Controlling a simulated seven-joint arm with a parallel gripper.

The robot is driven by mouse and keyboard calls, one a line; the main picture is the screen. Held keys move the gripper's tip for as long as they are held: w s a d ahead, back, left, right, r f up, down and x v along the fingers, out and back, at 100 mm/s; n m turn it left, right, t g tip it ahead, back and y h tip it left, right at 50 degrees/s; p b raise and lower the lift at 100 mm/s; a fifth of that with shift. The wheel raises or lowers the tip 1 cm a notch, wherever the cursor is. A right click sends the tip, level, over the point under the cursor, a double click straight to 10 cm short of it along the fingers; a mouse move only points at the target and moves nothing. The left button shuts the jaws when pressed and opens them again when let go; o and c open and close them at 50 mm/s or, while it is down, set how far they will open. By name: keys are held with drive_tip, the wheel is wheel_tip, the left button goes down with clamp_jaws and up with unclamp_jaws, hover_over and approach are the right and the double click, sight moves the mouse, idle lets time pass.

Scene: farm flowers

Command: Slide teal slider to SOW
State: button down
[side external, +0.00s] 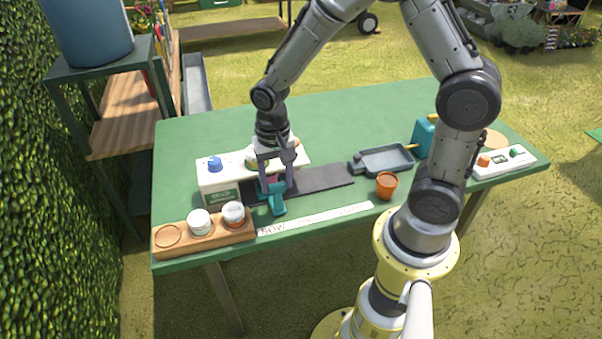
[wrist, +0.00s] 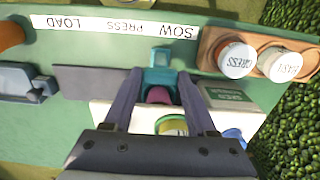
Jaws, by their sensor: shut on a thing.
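The teal slider (side external: 278,204) sits on the dark grey track (side external: 325,179) toward its left part in the side view. In the wrist view the slider (wrist: 160,72) points at the label strip (wrist: 110,26), which reads LOAD, PRESS, SOW. Its tip lies by the SOW end, just beside the start of that word. My gripper (side external: 276,189) points down over the track, shut on the slider. In the wrist view my gripper (wrist: 160,82) has a finger on each side of it. A magenta piece (wrist: 158,95) shows between the fingers, partly hidden.
A white box with a blue knob (side external: 215,163) stands behind the track. A wooden rack (side external: 215,236) with white-lidded jars is at the front left. A grey tray (side external: 385,160) and an orange pot (side external: 387,185) lie right of the track. The back of the green table is clear.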

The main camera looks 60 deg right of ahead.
drive_tip(key=shift+w+a, duration=1)
drive_tip(key=shift+w, duration=0.05)
drive_tip(key=shift+w+r, duration=0.1)
drive_tip(key=shift+c, duration=1)
unclamp_jaws()
wheel_tip(320, 180, up, 14)
